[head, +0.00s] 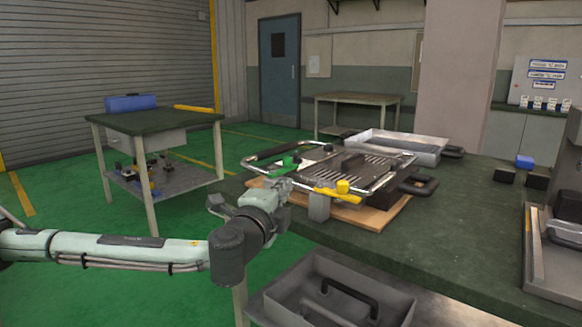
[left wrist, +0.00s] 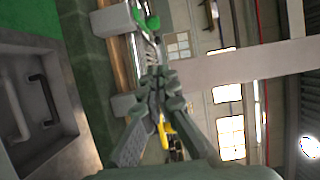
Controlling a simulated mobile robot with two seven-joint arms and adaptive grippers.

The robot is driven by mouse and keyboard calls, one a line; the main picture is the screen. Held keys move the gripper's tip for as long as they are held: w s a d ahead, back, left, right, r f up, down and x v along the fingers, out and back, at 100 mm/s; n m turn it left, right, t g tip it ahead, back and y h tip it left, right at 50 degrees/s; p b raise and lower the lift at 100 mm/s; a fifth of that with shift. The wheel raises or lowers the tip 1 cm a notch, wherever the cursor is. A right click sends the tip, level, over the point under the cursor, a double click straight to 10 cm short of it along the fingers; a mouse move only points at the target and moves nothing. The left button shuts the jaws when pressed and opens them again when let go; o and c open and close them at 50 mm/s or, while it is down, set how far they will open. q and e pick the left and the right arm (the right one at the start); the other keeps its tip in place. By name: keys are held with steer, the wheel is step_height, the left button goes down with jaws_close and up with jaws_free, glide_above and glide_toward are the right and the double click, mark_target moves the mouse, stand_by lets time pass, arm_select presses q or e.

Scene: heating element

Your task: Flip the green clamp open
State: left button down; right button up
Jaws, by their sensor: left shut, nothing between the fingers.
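The green clamp (head: 284,165) sits on the left part of the metal frame of the heating element (head: 350,170), which rests on a wooden board (head: 385,212) on the dark green workbench. In the left wrist view the green clamp (left wrist: 152,22) shows at the top, beyond the fingertips. A yellow clamp (head: 338,193) sits on the frame's near side. My left gripper (head: 283,184) is shut and empty, just in front of and below the green clamp, at the near left edge of the frame. In the left wrist view its fingertips (left wrist: 157,72) meet. Contact with the frame cannot be told. My right gripper is not in view.
A grey tray with a black handle (head: 340,295) lies below the bench edge. A metal tray (head: 400,146) stands behind the heating element. Small black and blue blocks (head: 524,162) lie at the right. A side table (head: 150,122) stands at left; open green floor lies between.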

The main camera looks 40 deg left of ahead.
arm_select(q)
steer(key=shift+w, duration=0.1)
steer(key=p, duration=0.1)
glide_toward(284, 166)
steer(key=w+d, duration=0.2)
steer(key=w+d+r, duration=0.1)
steer(key=w, duration=0.1)
steer(key=shift+w+d+r, duration=0.15)
steer(key=shift+w+d, duration=0.2)
steer(key=shift+d, duration=0.05)
steer(key=w+a, duration=0.2)
steer(key=a, duration=0.1)
steer(key=shift+p, duration=0.35)
steer(key=shift+w+a, duration=0.35)
steer(key=shift+a, duration=0.1)
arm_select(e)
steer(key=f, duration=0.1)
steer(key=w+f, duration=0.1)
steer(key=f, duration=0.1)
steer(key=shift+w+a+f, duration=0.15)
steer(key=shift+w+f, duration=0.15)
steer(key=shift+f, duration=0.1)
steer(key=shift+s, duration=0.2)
